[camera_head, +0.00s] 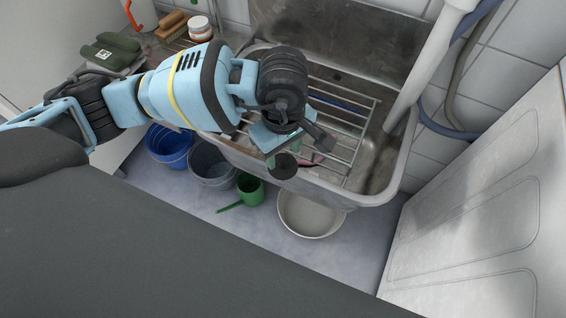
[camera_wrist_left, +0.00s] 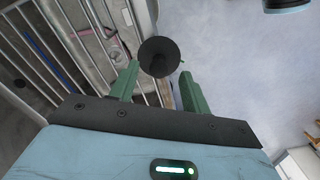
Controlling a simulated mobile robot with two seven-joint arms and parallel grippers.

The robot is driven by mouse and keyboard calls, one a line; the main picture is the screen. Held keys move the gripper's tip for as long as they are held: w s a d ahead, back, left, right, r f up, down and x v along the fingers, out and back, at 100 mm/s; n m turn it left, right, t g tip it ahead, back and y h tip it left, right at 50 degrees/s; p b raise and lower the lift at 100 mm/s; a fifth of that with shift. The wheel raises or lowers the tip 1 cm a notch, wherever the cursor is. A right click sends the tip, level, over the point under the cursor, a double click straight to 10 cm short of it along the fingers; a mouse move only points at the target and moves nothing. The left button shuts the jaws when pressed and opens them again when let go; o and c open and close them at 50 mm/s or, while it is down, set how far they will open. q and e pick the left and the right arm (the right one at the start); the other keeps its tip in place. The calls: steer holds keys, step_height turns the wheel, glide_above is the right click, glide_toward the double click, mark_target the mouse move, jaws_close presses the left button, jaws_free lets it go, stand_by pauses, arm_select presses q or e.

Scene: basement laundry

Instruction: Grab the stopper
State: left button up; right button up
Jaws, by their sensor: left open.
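The stopper (camera_head: 283,166) is a dark round disc at the front edge of the sink. It also shows in the left wrist view (camera_wrist_left: 159,57) as a black, cone-like disc between and just beyond the fingertips. My left gripper (camera_head: 285,156) is above the sink's front rim, with its green fingers pointing down. In the left wrist view its two fingers (camera_wrist_left: 159,72) stand apart, one on each side of the stopper, with a gap visible. I cannot tell what supports the stopper.
The sink (camera_head: 376,199) holds a metal rack (camera_head: 358,143). Below are a blue bucket (camera_head: 170,146), a grey bucket (camera_head: 212,165), a green scoop (camera_head: 250,188) and a pale basin (camera_head: 311,216). A white appliance (camera_head: 490,200) stands right; a pipe (camera_head: 425,70) rises behind.

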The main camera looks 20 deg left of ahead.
mark_target(283, 158)
arm_select(q)
step_height(283, 158, down, 4)
steer(key=shift+r+b, duration=0.2)
steer(key=shift+b, duration=0.1)
steer(key=shift+c, duration=0.5)
steer(key=shift+r, duration=0.1)
jaws_close()
steer(key=shift+r, duration=0.1)
